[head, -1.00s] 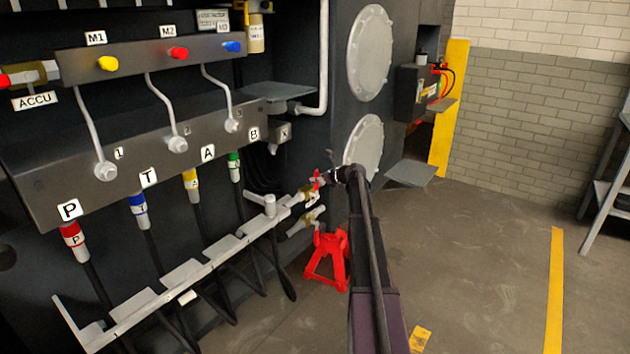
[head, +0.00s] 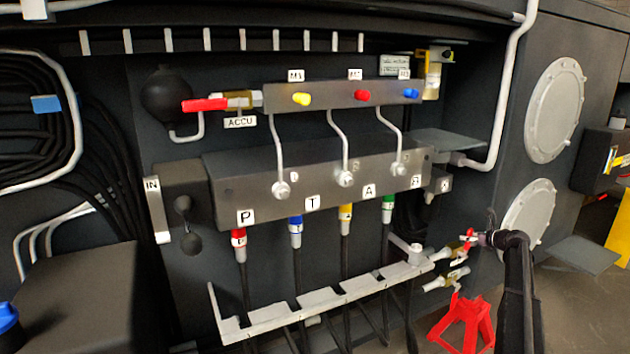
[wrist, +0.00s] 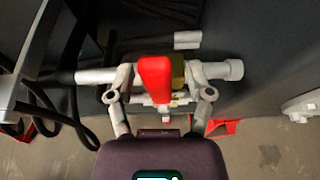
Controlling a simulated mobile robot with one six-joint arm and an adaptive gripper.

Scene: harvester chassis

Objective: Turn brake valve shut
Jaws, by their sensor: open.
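A valve with a red handle (wrist: 154,80) and a brass body (wrist: 178,70) sits on a pale horizontal pipe (wrist: 95,76). No label on it is readable. In the wrist view the handle lies across the pipe's line. My gripper (wrist: 158,84) is open, with one finger on each side of the red handle and gaps between. In the head view the red handle (head: 469,236) shows small at the lower right, with my gripper (head: 478,238) right at it. The exact contact there is too small to tell.
A second brass fitting (head: 456,275) sits just below. A red stand (head: 466,322) is on the floor beneath. The hose rack (head: 330,299) lies to the left, under the manifold (head: 320,175). Another red lever (head: 203,104) is by the ACCU label. Round covers (head: 555,110) are at right.

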